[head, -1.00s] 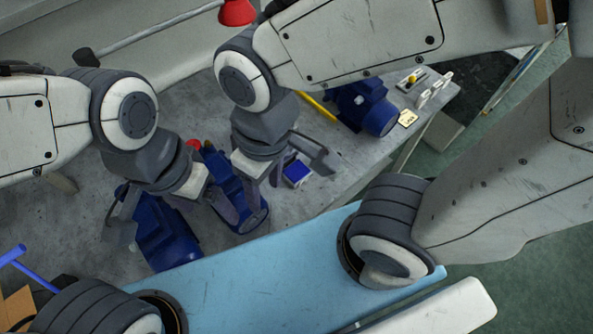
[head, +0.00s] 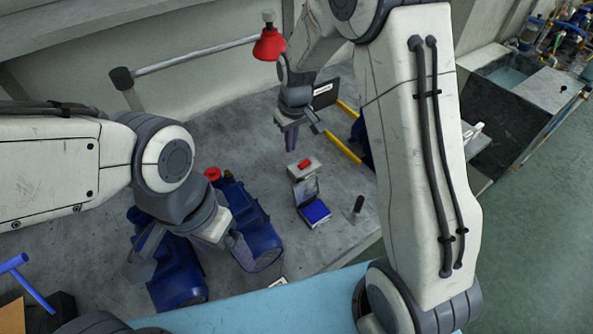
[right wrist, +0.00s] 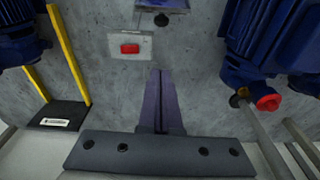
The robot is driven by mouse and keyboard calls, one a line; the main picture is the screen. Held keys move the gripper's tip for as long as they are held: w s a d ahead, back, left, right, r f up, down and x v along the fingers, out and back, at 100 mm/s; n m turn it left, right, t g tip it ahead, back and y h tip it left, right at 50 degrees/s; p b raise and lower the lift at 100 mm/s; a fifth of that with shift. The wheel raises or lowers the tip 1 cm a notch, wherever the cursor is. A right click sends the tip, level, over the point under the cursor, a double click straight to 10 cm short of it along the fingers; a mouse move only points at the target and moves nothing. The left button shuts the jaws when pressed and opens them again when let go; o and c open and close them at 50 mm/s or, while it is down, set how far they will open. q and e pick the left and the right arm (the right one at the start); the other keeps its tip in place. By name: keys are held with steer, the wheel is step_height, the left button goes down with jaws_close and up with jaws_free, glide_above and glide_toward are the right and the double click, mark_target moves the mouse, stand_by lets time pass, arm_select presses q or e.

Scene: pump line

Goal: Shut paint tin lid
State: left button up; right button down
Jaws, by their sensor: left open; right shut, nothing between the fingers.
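The paint tin looks like a small open case with a blue inside (head: 316,211), on the grey bench. Its lid (head: 305,190) stands raised at the back edge. In the right wrist view, only part of the case shows at the top edge (right wrist: 163,4). My right gripper (head: 290,146) is shut and empty, beyond the tin and apart from it. Its closed fingers show in the right wrist view (right wrist: 160,75). My left gripper (head: 196,252) is open, with its fingers over the blue pumps at the left. I cannot tell whether it touches them.
A pale box with a red button (head: 305,166) stands just behind the tin. Blue pumps (head: 250,230) lie to its left. A dark upright peg (head: 357,206) is to its right. A black plate with yellow bars (head: 343,146) lies further back.

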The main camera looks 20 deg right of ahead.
mark_target(304, 188)
step_height(304, 188, down, 10)
steer(key=s+d+p, duration=0.1)
steer(key=s+p, duration=0.1)
steer(key=p, duration=0.1)
steer(key=shift+d+r+p, duration=0.2)
steer(key=shift+p, duration=0.2)
